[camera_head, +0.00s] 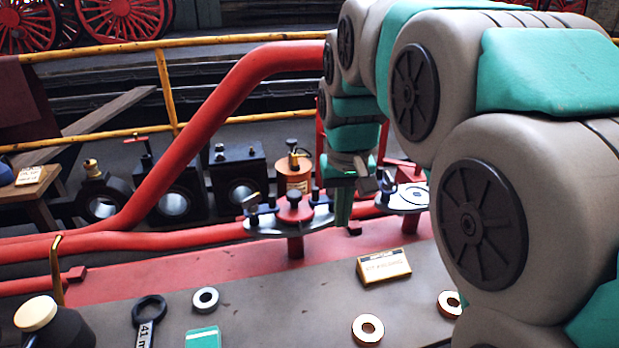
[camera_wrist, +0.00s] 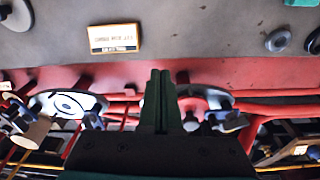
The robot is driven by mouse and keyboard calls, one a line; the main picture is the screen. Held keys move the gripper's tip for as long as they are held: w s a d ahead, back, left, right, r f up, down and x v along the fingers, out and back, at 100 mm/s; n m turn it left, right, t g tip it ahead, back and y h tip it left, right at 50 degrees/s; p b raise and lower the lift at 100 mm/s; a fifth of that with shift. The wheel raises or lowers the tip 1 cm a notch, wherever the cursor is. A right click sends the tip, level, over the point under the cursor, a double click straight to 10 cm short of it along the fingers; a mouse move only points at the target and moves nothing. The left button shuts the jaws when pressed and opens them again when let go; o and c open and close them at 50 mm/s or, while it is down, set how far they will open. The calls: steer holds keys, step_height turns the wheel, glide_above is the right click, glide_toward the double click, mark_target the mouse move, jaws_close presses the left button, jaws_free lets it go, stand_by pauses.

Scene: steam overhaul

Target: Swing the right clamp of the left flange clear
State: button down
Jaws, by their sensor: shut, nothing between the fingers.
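The left flange (camera_head: 290,222) is a round grey plate with a red hub (camera_head: 294,204) on a red post. A clamp (camera_head: 252,204) with a dark handle sits at its left side. The right clamp (camera_head: 316,196) shows as a small blue upright part at the plate's right side, close to my gripper. My gripper (camera_head: 342,224) points down just right of this flange, its green fingers shut and empty. In the wrist view the shut fingers (camera_wrist: 160,72) stand beside the left flange (camera_wrist: 210,94), which is partly hidden by them. Whether they touch the clamp I cannot tell.
The right flange (camera_head: 405,201) stands just right of my gripper. An orange cylinder (camera_head: 293,173) stands behind the left flange. A thick red pipe (camera_head: 225,105) rises behind. A yellow-edged sign (camera_head: 384,267), rings (camera_head: 368,329) and a wrench (camera_head: 148,318) lie on the deck in front.

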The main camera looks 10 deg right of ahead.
steer(key=w+a+r+t, duration=0.1)
steer(key=w+r, duration=0.2)
steer(key=w, duration=0.5)
steer(key=w+a+r+t+b, duration=0.1)
steer(key=w+r, duration=0.3)
steer(key=w, duration=0.4)
steer(key=shift+w, duration=0.2)
steer(key=x, duration=0.3)
steer(key=s+x, duration=0.1)
steer(key=x, duration=0.5)
steer(key=shift+s+f+p, duration=0.35)
steer(key=shift+s+a, duration=0.1)
steer(key=shift+s, duration=0.7)
